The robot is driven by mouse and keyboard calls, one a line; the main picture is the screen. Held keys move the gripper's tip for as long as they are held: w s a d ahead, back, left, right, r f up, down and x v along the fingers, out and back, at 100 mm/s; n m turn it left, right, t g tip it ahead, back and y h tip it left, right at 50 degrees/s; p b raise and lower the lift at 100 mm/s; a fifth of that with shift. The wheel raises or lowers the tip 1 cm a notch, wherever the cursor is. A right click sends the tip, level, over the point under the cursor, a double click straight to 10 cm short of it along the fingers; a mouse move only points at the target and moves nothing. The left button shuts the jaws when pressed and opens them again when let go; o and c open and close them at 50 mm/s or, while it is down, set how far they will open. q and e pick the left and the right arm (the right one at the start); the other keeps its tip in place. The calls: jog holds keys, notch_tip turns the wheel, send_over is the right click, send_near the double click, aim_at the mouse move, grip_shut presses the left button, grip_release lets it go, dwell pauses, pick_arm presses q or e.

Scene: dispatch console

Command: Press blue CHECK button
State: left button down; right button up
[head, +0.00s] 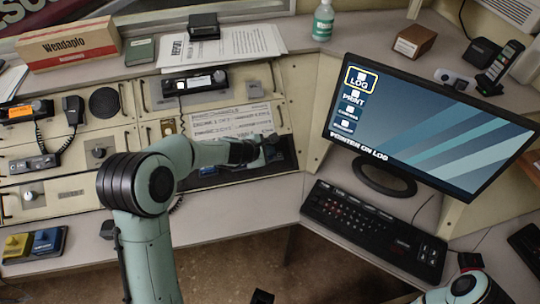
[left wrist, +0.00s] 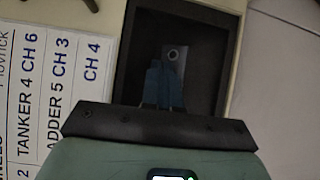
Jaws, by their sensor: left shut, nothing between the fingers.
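My left gripper (head: 268,143) is shut and empty, over a dark recessed panel (head: 236,176) at the right end of the console. In the left wrist view its narrow fingers (left wrist: 163,86) reach over the dark recess. A small grey plate with a round fitting (left wrist: 173,54) lies just beyond the fingertips. No blue button can be told apart there; the fingers and hand cover part of the recess. A blue block (head: 47,241) sits beside a yellow one (head: 16,246) at the far lower left; no CHECK label is readable.
A lettered channel card (head: 232,121) lies just behind the left gripper; it also shows in the wrist view (left wrist: 60,85). A monitor (head: 430,125) and black keyboard (head: 375,230) stand to the right. A handheld microphone (head: 73,118) hangs on the left console.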

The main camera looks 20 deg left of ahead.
pick_arm(q)
jog(key=shift+f+b, duration=0.4)
jog(key=shift+b, duration=0.05)
dwell(0.5)
jog(key=shift+r, duration=0.15)
jog(key=shift+r+p, duration=0.65)
jog(key=shift+p, duration=0.1)
jog(key=shift+r, duration=0.1)
notch_tip(320, 180, up, 5)
jog(key=p, duration=0.4)
jog(key=shift+p, duration=0.3)
dwell(0.5)
